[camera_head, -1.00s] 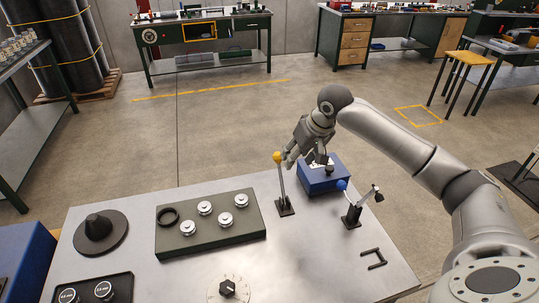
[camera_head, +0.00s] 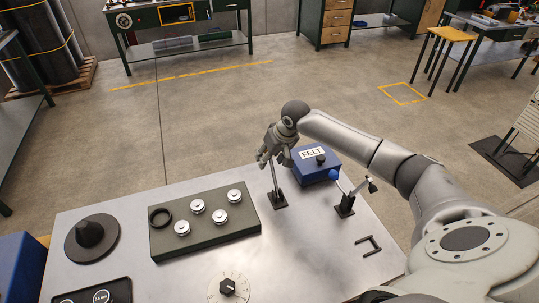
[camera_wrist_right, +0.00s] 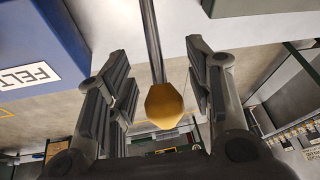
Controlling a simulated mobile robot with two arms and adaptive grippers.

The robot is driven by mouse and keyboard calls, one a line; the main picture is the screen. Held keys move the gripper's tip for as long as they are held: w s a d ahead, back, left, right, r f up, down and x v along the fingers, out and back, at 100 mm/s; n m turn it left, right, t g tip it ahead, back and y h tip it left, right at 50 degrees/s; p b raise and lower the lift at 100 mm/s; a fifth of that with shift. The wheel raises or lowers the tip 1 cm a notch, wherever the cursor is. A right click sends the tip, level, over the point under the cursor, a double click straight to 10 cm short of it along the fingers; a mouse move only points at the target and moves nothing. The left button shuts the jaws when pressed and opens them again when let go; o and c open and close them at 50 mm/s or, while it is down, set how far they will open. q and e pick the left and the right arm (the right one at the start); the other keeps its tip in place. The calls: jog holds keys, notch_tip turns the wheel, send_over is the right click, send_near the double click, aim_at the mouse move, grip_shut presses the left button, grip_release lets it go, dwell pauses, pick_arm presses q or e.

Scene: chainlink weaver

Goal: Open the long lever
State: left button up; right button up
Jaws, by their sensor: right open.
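The long lever (camera_head: 275,183) stands nearly upright on a small dark base at the back of the metal table. Its thin shaft ends in a yellow knob (camera_wrist_right: 164,105). My right gripper (camera_head: 269,160) is at the lever's top and hides the knob in the head view. In the right wrist view the open fingers of my right gripper (camera_wrist_right: 160,95) stand on either side of the knob and upper shaft, with gaps on both sides. My left gripper is not in view.
A blue box labelled FELT (camera_head: 318,172) stands close behind and right of the lever. A green block (camera_head: 190,236) with several metal knobs lies to the left. A dial (camera_head: 228,288) and a dark bracket (camera_head: 369,246) are nearer the front.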

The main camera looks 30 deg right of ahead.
jog(key=shift+f, duration=0.2)
jog(key=shift+c, duration=1.8)
grip_shut()
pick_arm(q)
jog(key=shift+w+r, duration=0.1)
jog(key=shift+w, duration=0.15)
